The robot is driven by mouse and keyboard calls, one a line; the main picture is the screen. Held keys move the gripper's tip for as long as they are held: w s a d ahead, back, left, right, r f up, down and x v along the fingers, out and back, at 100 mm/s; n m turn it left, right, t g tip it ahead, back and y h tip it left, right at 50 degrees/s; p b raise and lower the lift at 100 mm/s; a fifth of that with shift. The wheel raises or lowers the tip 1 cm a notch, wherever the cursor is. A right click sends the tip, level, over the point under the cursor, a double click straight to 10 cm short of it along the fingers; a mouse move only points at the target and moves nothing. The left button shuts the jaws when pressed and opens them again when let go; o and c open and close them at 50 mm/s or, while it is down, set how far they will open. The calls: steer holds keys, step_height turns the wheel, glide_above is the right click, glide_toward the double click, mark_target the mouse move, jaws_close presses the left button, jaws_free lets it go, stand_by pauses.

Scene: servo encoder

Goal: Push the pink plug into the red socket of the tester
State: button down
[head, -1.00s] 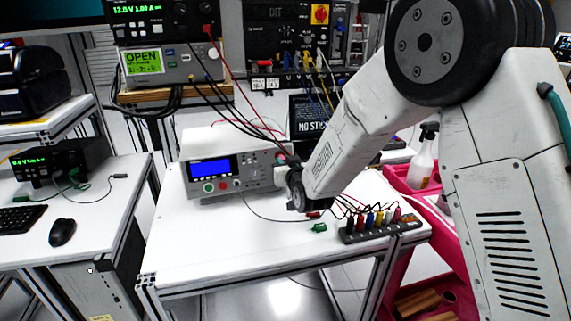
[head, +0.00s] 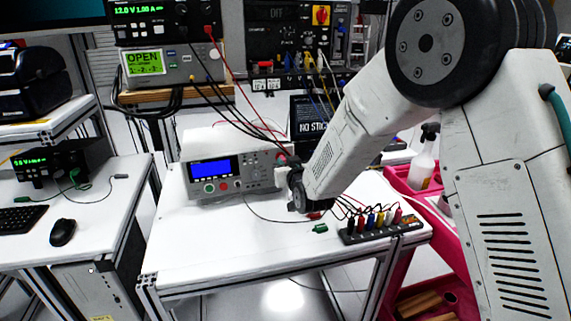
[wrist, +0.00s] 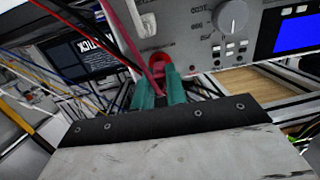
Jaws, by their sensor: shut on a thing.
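The tester (head: 222,172) is a pale box with a blue display, standing on the white bench. Its front panel is upside down in the wrist view (wrist: 215,48). My gripper (wrist: 160,82) has teal fingers shut on the pink plug, at the tester's front panel. The plug is mostly hidden between the fingers, with a pink lead (wrist: 122,28) running past them. A red round part (wrist: 158,59), apparently the red socket, shows just beyond the fingertips. How deep the plug sits in it cannot be told. In the head view my wrist hides the contact.
A black holder (head: 378,234) with several coloured plugs stands at the bench's front right. A green clip (head: 320,228) and a red clip (head: 314,216) lie on the bench. Black and red leads hang behind the tester. The bench's front left (head: 200,240) is clear.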

steer(key=shift+w, duration=0.1)
stand_by(0.5)
steer(key=c, duration=1.3)
jaws_free()
steer(key=shift+c, duration=0.2)
steer(key=v, duration=0.6)
steer(key=shift+s, duration=0.45)
steer(key=shift+d+r, duration=0.1)
